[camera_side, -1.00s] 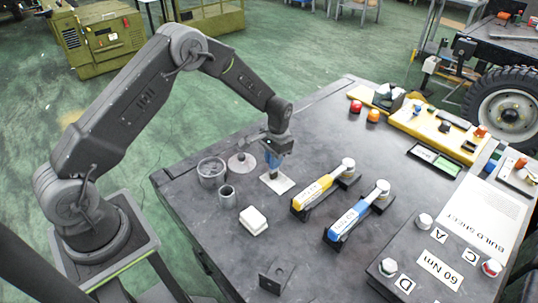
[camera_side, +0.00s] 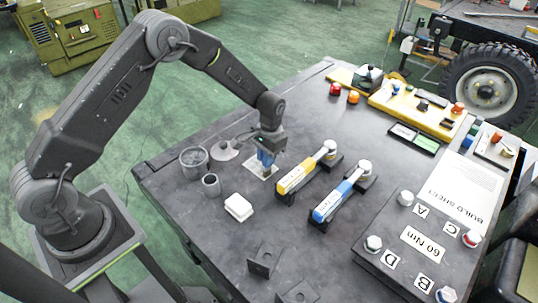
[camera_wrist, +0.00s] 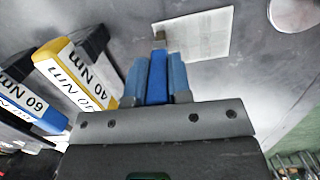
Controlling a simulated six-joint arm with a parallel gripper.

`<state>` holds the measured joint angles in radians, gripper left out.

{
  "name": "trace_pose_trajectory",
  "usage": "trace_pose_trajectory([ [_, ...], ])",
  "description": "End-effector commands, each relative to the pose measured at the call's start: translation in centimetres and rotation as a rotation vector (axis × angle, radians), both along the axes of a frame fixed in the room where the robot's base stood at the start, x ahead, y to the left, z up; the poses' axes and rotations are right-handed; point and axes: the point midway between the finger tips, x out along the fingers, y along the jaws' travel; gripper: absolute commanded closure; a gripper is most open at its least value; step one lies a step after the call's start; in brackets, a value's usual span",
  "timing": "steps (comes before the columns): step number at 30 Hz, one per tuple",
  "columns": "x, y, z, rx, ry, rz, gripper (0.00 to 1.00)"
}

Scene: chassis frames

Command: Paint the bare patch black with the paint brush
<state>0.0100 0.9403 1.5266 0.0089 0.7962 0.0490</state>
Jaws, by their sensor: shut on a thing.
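My gripper (camera_side: 267,165) is shut on a blue-handled paint brush, which stands between its blue fingers (camera_wrist: 157,80). In the wrist view the brush's metal collar (camera_wrist: 160,37) shows past the fingertips. The light panel (camera_wrist: 212,30) lies flat on the bench, with a grey-brown patch (camera_wrist: 182,40) beside the collar. The panel also shows in the side view (camera_side: 256,173), partly covered by the gripper. The bristles are hidden, so I cannot tell whether they touch the panel. An open grey can (camera_side: 194,162) stands to the left.
A small grey cup (camera_side: 211,184), a round lid (camera_side: 225,151) and a white block (camera_side: 239,207) are near the panel. Yellow (camera_side: 300,175) and blue (camera_side: 335,200) torque wrenches lie in stands close on its right. The bench's front left is clear.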

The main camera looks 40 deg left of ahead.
Motion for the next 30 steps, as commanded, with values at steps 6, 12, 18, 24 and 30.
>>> trace_pose_trajectory([
  [6, 0.0, 2.1, 0.0, 0.0, 0.0, 0.001, 1.0],
  [12, 0.0, 3.9, 0.0, 0.0, 0.0, 0.001, 1.0],
  [18, 0.0, 5.7, 0.0, 0.0, -0.001, 0.002, 1.0],
  [24, 0.0, 7.5, 0.0, 0.0, 0.0, 0.002, 1.0],
  [30, 0.0, 9.4, 0.0, 0.0, 0.0, 0.001, 1.0],
])
